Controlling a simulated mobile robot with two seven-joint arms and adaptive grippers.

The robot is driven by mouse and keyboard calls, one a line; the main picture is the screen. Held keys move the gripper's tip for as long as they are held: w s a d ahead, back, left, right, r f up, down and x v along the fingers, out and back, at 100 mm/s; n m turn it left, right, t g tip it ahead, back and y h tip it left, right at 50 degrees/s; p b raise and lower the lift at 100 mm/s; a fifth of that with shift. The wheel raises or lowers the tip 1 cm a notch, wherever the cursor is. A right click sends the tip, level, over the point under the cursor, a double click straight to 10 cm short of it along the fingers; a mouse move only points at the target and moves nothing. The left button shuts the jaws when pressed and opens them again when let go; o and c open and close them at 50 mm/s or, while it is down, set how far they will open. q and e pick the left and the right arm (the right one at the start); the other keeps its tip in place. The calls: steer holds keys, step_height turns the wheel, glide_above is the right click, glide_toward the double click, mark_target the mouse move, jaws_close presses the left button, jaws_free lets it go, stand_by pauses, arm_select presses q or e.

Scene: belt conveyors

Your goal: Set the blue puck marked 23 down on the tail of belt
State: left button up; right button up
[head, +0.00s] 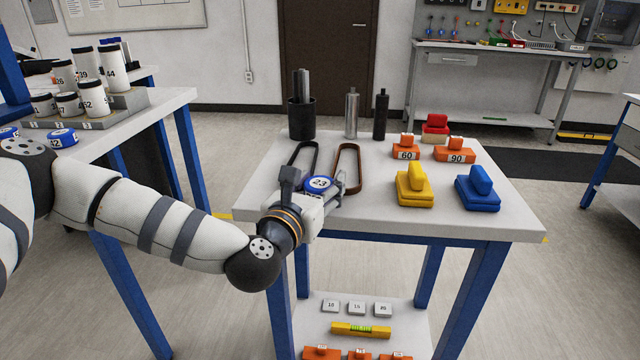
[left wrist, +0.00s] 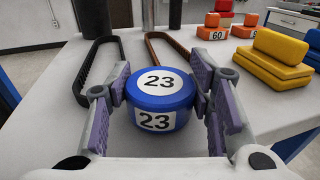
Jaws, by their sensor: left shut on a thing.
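The blue puck marked 23 (head: 319,183) is held upright in my left gripper (head: 318,192), over the near left part of the table. In the left wrist view the puck (left wrist: 158,97) sits between the two purple-padded fingers of the gripper (left wrist: 160,105). A black belt loop (head: 300,158) and a brown belt loop (head: 348,166) lie on the table just beyond the puck. In the left wrist view the black belt (left wrist: 100,65) is at the left and the brown belt (left wrist: 172,45) is behind the puck. I cannot tell whether the puck touches the table. My right gripper is not seen.
The table (head: 480,220) also holds a dark cylinder cup (head: 301,120), two upright rollers, orange blocks marked 60 (head: 406,152) and 90 (head: 455,154), a yellow block (head: 414,190) and a blue block (head: 478,190). Blue pucks and numbered jars stand on the left bench (head: 160,100).

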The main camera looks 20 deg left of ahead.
arm_select(q)
steer(key=shift+f, duration=0.2)
steer(key=o, duration=1.2)
